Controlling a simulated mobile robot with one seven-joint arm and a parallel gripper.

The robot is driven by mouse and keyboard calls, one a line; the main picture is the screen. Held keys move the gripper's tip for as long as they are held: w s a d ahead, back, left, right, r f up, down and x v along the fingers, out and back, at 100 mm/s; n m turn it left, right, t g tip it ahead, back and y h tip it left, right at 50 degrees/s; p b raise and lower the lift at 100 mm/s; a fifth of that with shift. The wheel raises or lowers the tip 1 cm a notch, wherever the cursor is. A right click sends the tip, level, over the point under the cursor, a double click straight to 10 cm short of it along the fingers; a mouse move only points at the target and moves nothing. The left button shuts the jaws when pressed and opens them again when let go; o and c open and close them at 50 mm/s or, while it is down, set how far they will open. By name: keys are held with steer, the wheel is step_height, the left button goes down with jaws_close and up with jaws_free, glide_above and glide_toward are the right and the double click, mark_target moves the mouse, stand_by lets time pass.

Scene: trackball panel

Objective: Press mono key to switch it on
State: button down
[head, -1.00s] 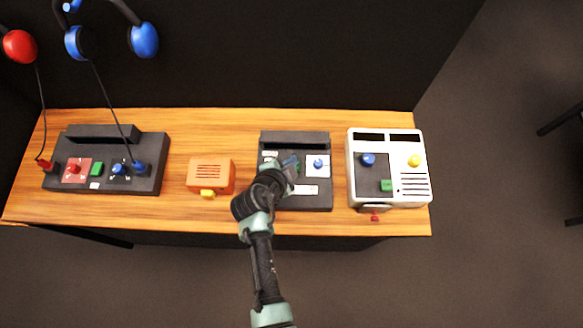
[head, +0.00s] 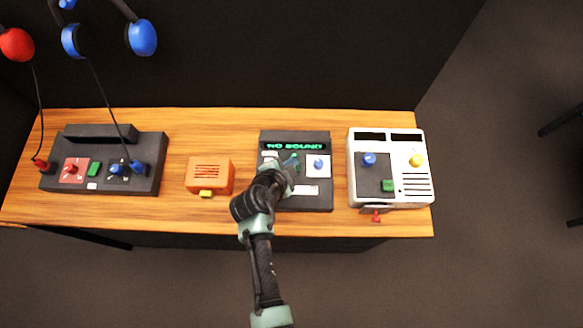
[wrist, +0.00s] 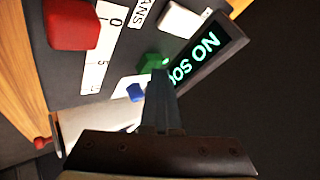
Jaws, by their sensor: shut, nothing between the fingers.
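The dark middle panel (head: 318,205) stands on the bench, its display (head: 296,146) lit with "NO SOUND". My gripper (head: 289,165) is shut and empty over its upper left part. In the wrist view the gripper (wrist: 160,76) has its closed fingertips right at a green key (wrist: 152,62), which glows. Whether they touch it or hover just off it is unclear. A white key (wrist: 185,20) and a blue knob (wrist: 135,92) are near the tips. No key is legibly marked "mono". My arm hides part of the panel's left side.
An orange box (head: 212,174) stands to the left, then a dark console (head: 150,184) with cables to headphones. A white unit (head: 405,200) stands close on the right. A red block (wrist: 72,25) rises from the panel beside a scale in the wrist view.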

steer(key=shift+r, duration=0.15)
step_height(320, 180, up, 6)
steer(key=p, duration=0.4)
steer(key=shift+r+p, duration=0.1)
steer(key=shift+p, duration=0.25)
stand_by(0.4)
steer(key=w+r+n+t+y+b, duration=0.1)
steer(key=w+r+n+t, duration=0.4)
steer(key=r, duration=1.3)
steer(key=w+r+t+y, duration=0.1)
steer(key=w+r+t, duration=0.45)
steer(key=r, duration=1.25)
steer(key=s+r+n+t, duration=0.3)
steer(key=r+n, duration=0.1)
steer(key=r, duration=1.4)
steer(key=s+r+n+t+y+b, duration=0.1)
steer(key=s+r+n+t, duration=0.3)
steer(key=s+r, duration=0.9)
step_height(320, 180, up, 3)
steer(key=shift+s+d+r+n+t+y, duration=0.2)
steer(key=shift+s+d+n+t+y, duration=0.25)
steer(key=shift+t, duration=0.3)
